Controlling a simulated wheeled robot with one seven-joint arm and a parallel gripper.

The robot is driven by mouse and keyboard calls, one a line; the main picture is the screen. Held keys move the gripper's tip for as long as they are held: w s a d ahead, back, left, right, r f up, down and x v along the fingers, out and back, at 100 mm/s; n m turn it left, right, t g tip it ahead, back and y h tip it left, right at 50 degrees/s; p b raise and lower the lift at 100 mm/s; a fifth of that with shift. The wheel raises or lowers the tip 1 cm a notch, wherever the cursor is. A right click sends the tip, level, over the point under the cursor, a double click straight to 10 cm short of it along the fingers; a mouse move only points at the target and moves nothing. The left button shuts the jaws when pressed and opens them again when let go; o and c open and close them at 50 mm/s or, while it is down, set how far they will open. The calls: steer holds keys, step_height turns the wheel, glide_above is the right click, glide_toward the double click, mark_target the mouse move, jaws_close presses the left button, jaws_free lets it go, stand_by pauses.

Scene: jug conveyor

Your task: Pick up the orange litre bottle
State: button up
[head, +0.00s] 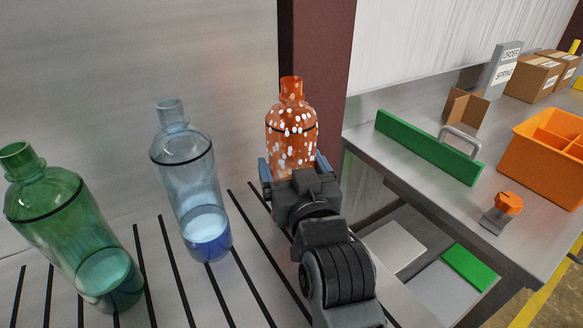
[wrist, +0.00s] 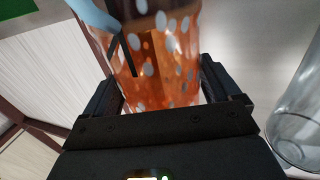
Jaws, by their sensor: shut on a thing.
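The orange bottle (head: 290,130) with white spots and a dark ring stands upright at the right of the slatted conveyor in the head view. My gripper (head: 292,170) is shut on its lower body, with a finger on each side. The bottle's base is hidden behind my gripper, so I cannot tell whether it touches the conveyor. In the wrist view the orange bottle (wrist: 165,60) fills the space between the fingers of my gripper (wrist: 160,95).
A clear blue bottle (head: 190,180) stands left of the orange one, and a green bottle (head: 70,230) stands farther left. At right is a metal table (head: 400,165) with a green bar (head: 425,148), an orange divided crate (head: 530,165) and cardboard boxes (head: 533,77).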

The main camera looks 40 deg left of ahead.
mark_target(300, 157)
steer(key=shift+r, duration=0.1)
steer(key=shift+r, duration=0.45)
steer(key=r, duration=0.3)
steer(key=shift+s+d+r+b, duration=0.15)
steer(key=shift+d+r+b, duration=0.15)
steer(key=shift+d, duration=0.1)
steer(key=s+d+r, duration=0.5)
steer(key=d+r, duration=0.1)
steer(key=d, duration=0.3)
steer(key=shift+s+r+b, duration=0.25)
steer(key=shift+s+b, duration=0.1)
steer(key=shift+d, duration=0.1)
